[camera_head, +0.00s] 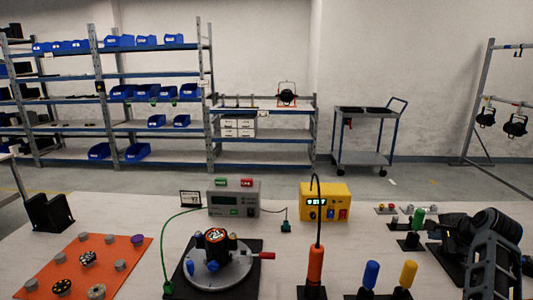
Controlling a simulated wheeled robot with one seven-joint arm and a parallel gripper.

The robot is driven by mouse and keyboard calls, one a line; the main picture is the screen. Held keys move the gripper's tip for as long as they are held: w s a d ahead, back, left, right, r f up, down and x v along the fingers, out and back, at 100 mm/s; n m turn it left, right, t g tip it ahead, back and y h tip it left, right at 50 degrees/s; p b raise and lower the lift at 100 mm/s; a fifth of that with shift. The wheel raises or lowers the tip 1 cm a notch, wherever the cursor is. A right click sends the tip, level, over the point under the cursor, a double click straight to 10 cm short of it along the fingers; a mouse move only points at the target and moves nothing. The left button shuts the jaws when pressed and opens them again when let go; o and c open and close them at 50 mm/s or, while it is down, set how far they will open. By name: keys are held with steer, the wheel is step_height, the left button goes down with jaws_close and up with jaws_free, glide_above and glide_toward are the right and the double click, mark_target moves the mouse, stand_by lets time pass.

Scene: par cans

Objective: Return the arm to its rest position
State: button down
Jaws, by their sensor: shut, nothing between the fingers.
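My dark arm rises from the lower right corner and bends over the right end of the table. My gripper (441,233) seems to be the dark end pointing left, above a black plate (449,268). Its fingers are hard to make out against the dark parts, and I see nothing held in them. It is right of a small green cylinder (418,217) on a black base, with a narrow gap between.
The pale table (142,208) holds an orange mat (65,270) with several small parts, a round turntable fixture (218,268), a grey meter (234,200) and a yellow supply (325,204). An orange-handled tool (315,268) and blue (371,275) and yellow (408,274) handles stand in front.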

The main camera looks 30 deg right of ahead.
steer(key=s+a+f+n+t, duration=0.1)
steer(key=s+a+f+n, duration=0.25)
steer(key=a, duration=0.45)
steer(key=s+a+f+n+h, duration=0.1)
steer(key=s+a+f+n, duration=0.2)
steer(key=s+a+n, duration=0.35)
steer(key=s+a+f+n+t, duration=0.1)
steer(key=s+a+f+n, duration=0.2)
steer(key=a, duration=0.7)
steer(key=s+a+r+n+t+y, duration=0.1)
steer(key=s+a+r+n+y, duration=0.1)
steer(key=s+a+r, duration=0.3)
steer(key=s+a+r+n+t+y, duration=0.2)
steer(key=s+a+r+n, duration=0.3)
steer(key=a, duration=0.6)
steer(key=s+a+r+n+t+y, duration=0.1)
steer(key=s+a+r+n, duration=0.3)
steer(key=s+a, duration=0.4)
steer(key=shift+s+a+r+y, duration=0.4)
steer(key=shift+a+r+y, duration=0.05)
steer(key=shift+a+y, duration=0.05)
